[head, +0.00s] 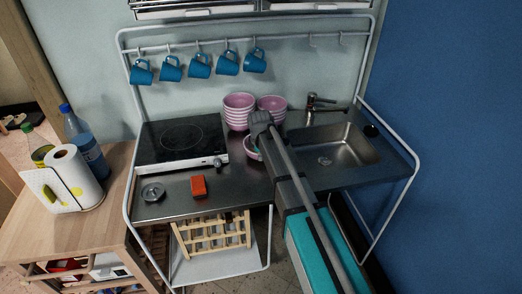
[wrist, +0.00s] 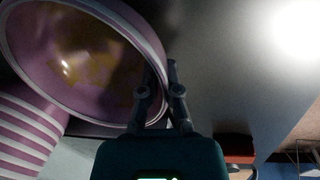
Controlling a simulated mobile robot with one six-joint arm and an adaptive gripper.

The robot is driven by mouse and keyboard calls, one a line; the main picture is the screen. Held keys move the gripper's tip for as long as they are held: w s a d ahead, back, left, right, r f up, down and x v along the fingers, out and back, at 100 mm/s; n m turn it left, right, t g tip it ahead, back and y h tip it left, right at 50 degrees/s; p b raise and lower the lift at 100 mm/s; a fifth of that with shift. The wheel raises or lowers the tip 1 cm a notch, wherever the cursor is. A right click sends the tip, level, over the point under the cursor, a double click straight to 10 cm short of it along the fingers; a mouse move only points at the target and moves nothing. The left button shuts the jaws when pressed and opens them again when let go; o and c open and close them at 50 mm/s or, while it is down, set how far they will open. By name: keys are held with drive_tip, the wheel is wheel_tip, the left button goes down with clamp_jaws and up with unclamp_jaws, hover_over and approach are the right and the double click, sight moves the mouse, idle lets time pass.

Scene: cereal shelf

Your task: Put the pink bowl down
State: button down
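The pink bowl (wrist: 85,60) fills the upper left of the wrist view, with a yellow-brown stain inside. My gripper (wrist: 168,80) is closed at the bowl's rim, and the bowl looks tilted. In the head view part of the pink bowl (head: 250,146) shows beside my wrist, over the steel counter (head: 240,178) in front of the bowl stacks. My arm covers the rest of it and hides the fingertips there. I cannot tell whether the bowl touches the counter.
Two pink bowl stacks (head: 238,110) (head: 272,104) stand behind. The sink (head: 345,145) is right, the hob (head: 180,145) left. A red sponge (head: 199,187) and a round metal item (head: 152,192) lie at the front left. Blue mugs (head: 200,66) hang above. Counter between sponge and arm is clear.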

drive_tip(key=shift+r, duration=0.1)
idle(0.3)
wheel_tip(320, 180, up, 3)
drive_tip(key=p, duration=0.3)
drive_tip(key=s+d+r+p, duration=0.3)
drive_tip(key=s+r+p, duration=0.6)
drive_tip(key=s, duration=0.4)
drive_tip(key=shift+s+d+r+p, duration=0.15)
drive_tip(key=shift+s+r+p, duration=0.15)
drive_tip(key=shift+r+p, duration=0.15)
drive_tip(key=shift+f, duration=0.1)
wheel_tip(320, 180, down, 4)
drive_tip(key=b, duration=0.4)
drive_tip(key=shift+f, duration=0.2)
drive_tip(key=shift+d, duration=0.1)
